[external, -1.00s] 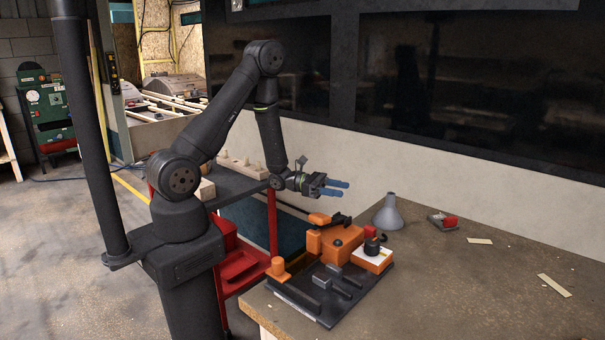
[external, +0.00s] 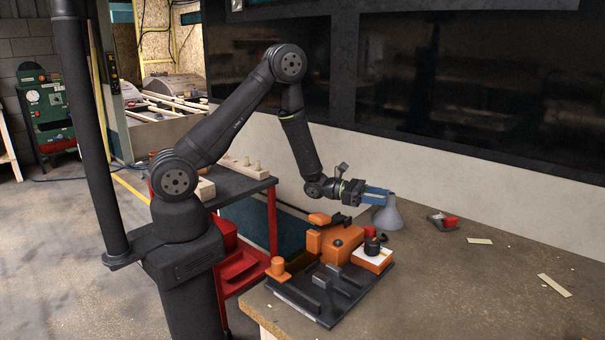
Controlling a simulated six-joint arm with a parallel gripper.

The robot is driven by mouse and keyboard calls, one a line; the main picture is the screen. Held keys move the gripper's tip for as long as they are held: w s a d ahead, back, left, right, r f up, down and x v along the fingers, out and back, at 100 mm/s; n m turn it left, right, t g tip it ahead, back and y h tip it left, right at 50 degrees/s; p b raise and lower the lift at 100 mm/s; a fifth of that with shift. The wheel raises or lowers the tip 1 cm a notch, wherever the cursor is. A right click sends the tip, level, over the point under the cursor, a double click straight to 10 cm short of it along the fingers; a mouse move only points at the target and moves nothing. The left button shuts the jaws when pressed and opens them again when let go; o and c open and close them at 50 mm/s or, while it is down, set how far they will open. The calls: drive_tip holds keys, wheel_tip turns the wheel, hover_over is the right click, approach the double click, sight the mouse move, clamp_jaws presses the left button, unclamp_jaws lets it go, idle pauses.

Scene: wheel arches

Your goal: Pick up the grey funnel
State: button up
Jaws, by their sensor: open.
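The grey funnel (external: 388,218) stands upright on the workbench, wide end down and narrow spout up, near the back wall. My gripper (external: 378,196) is level beside the funnel, its blue fingers pointing right at the height of the funnel's upper part. The fingers overlap the funnel's left side in this view. The gripper is open. I cannot tell whether the spout is between the fingers or behind them, or whether they touch it.
An orange fixture (external: 340,243) on a dark base plate (external: 328,312) stands left of and in front of the funnel. A small red and grey item (external: 445,220) lies to the right. Thin pale strips (external: 554,285) lie on the workbench (external: 470,290), which is otherwise clear on the right.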

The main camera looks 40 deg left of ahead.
sight(391, 198)
drive_tip(key=shift+x, duration=1.9)
drive_tip(key=shift+s, duration=0.25)
clamp_jaws()
drive_tip(key=shift+r, duration=0.15)
